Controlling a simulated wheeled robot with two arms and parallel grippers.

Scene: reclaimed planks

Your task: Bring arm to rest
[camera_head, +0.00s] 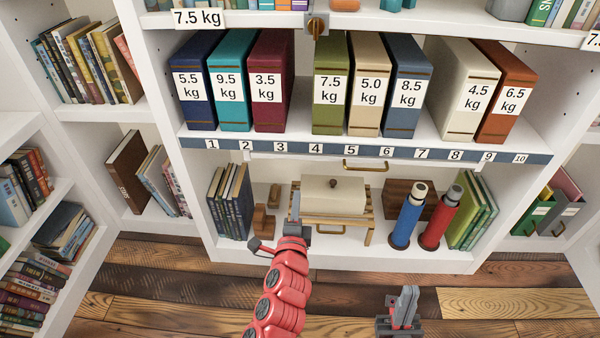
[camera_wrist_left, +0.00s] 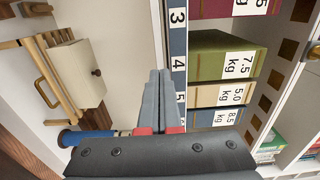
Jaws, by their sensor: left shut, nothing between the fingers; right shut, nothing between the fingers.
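My left arm (camera_head: 280,290) is red and reaches up from the bottom of the head view toward the lower shelf. My left gripper (camera_head: 296,208) is small there and overlaps the front left of the cream box. In the left wrist view its grey fingers (camera_wrist_left: 160,75) are together and empty, in front of the numbered shelf edge. My right gripper (camera_head: 408,292) is low in the head view, over the floor, with its grey fingers together and nothing held. Most of the right arm is out of view.
The cream box (camera_head: 333,195) sits on a wooden rack (camera_head: 370,217) in the lower shelf. A blue bottle (camera_head: 408,217) and a red bottle (camera_head: 440,217) stand to its right. Weight-labelled binders (camera_head: 330,85) line the shelf above the numbered edge (camera_head: 365,151). Plank floor (camera_head: 180,295) lies in front.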

